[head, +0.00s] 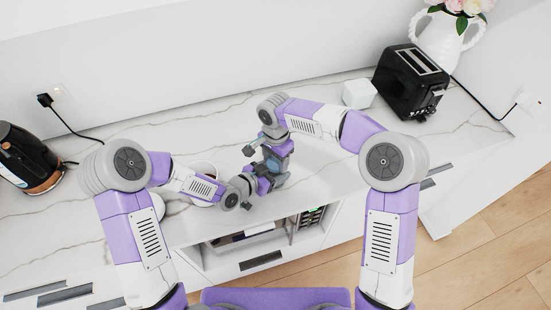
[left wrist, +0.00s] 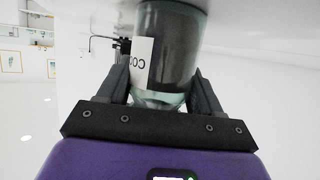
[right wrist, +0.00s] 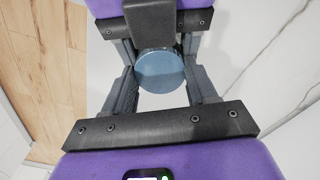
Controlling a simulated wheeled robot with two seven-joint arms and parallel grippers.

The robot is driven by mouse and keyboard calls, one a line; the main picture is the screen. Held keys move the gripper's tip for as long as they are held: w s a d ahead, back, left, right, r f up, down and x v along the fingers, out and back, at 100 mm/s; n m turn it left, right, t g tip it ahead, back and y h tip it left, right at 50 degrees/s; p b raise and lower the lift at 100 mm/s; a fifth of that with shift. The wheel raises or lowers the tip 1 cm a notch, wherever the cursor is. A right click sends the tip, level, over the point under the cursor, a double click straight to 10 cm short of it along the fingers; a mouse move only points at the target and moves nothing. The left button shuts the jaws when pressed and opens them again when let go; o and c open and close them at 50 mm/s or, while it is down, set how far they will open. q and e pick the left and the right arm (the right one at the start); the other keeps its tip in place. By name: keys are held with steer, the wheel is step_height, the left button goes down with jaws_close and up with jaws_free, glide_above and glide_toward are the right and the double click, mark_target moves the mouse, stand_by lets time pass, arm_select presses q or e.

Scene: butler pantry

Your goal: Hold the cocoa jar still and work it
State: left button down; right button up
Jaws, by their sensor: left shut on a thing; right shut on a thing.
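The cocoa jar (left wrist: 178,52) is a clear glass jar with dark contents and a white label (left wrist: 143,62) with partly readable letters. My left gripper (left wrist: 163,78) is shut on the jar's body, one finger on each side. In the right wrist view the jar's round blue-grey lid (right wrist: 160,72) lies between the fingers of my right gripper (right wrist: 162,88), which is shut on it from above. In the head view my left gripper (head: 262,184) comes from the left and my right gripper (head: 272,164) points down above it. They largely hide the jar there.
A black toaster (head: 410,80) and a white cube-shaped thing (head: 358,94) stand at the back right of the marble counter (head: 200,140). A kettle (head: 28,160) stands at the far left. A cup (head: 203,170) is close behind my left forearm. An open shelf (head: 250,238) lies below the counter edge.

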steer(key=n, duration=0.5)
steer(key=o, duration=1.2)
steer(key=shift+c, duration=0.2)
steer(key=shift+r, duration=2.3)
steer(key=shift+c, duration=0.2)
steer(key=shift+r+m, duration=0.75)
steer(key=shift+m, duration=0.45)
steer(key=r+m, duration=0.1)
steer(key=m, duration=0.2)
steer(key=shift+r+m, duration=0.35)
steer(key=shift+m, duration=0.05)
steer(key=shift+f, duration=3.9)
steer(key=shift+c, duration=0.5)
